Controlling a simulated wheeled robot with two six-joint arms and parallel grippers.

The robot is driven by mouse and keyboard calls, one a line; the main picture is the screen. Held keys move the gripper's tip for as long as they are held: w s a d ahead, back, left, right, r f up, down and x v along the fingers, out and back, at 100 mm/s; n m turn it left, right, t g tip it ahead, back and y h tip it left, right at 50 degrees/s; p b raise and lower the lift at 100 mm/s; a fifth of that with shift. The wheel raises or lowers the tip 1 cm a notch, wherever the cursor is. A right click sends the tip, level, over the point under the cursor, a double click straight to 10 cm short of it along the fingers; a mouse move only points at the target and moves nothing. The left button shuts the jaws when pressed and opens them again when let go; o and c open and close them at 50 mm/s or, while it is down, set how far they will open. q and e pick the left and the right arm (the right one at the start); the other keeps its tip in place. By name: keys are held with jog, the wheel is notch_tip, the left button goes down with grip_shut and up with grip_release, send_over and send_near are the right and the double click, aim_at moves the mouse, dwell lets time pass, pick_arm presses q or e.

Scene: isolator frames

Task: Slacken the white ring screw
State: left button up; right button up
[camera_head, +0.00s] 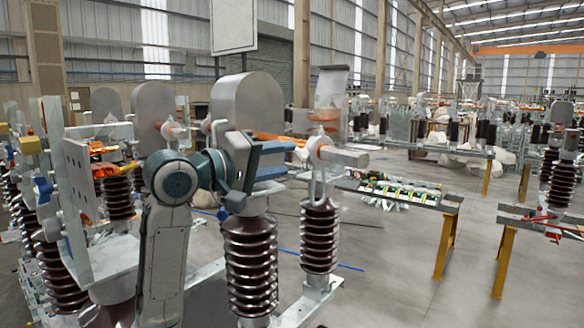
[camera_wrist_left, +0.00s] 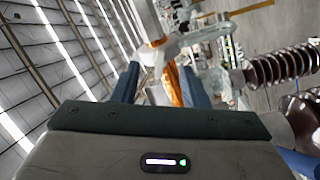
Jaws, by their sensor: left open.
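My left gripper (camera_head: 284,160) is at the upper middle of the head view, its blue fingers apart and pointing right toward a white looped fitting (camera_head: 313,174) on top of an insulator. I take this fitting for the white ring screw, but its ring is not clearly outlined. In the left wrist view, white metal (camera_wrist_left: 185,42) shows beyond the open fingers. An orange bar (camera_wrist_left: 172,88) shows between the fingers in that view. I cannot tell whether the fingers touch anything. My right gripper is not in view.
Brown ribbed insulators (camera_head: 251,262) stand below and beside the gripper. A grey rounded plate (camera_head: 247,100) rises behind it. A low table with parts (camera_head: 398,192) stands to the right, with open floor (camera_head: 390,275) in front.

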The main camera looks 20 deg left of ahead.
pick_arm(q)
jog(key=b+v, duration=0.1)
jog(key=v, duration=0.2)
jog(key=shift+s+a, duration=0.15)
jog(key=shift+s, duration=0.05)
